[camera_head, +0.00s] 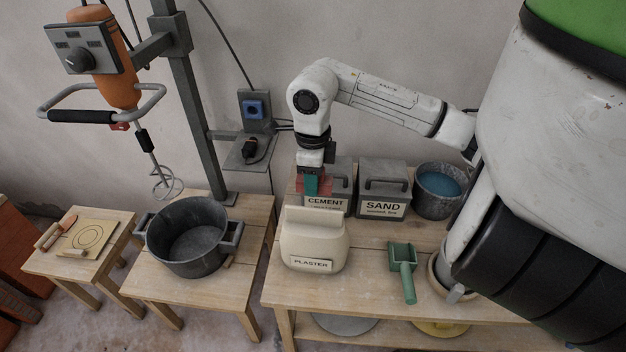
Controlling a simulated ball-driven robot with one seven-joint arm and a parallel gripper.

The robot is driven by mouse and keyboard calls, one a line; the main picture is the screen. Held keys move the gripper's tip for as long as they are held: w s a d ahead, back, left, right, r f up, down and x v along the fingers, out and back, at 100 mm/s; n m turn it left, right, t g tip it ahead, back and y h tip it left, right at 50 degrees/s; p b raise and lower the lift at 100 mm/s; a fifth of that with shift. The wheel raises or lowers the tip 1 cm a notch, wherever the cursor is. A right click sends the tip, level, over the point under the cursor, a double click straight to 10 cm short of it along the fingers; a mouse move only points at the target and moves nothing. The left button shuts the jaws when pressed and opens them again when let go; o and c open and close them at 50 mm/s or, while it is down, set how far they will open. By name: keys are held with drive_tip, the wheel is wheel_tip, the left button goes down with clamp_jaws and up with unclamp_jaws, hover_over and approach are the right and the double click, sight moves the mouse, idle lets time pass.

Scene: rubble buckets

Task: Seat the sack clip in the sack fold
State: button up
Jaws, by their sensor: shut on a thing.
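The plaster sack (309,247) is cream, labelled PLASTER, and stands upright on the front left of the right-hand table. Its fold (314,217) is the narrower upright flap along its top. My gripper (312,183) points down just above and behind the fold, in front of the cement box. It is shut on a small red piece (327,185), which I take for the sack clip. A teal part shows across its middle. The clip appears above the fold in the picture; its depth and any contact with the sack are hard to tell. Its lower edge is small and unclear.
Behind the sack stand the cement box (342,182), sand box (384,189) and a bucket of blue liquid (439,190). A green scoop (403,268) lies right of the sack. A black pot (187,237) stands on the middle table beneath a mixer (103,75).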

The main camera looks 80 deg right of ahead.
sight(313, 208)
drive_tip(key=shift+f+b, duration=2.85)
drive_tip(key=shift+b, duration=0.25)
drive_tip(key=shift+b, duration=1)
drive_tip(key=shift+f+b, duration=1.5)
drive_tip(key=shift+b, duration=0.6)
drive_tip(key=shift+b, duration=1)
drive_tip(key=shift+f+b, duration=0.25)
drive_tip(key=shift+b, duration=0.05)
drive_tip(key=o, duration=1.1)
drive_tip(key=shift+o, duration=0.2)
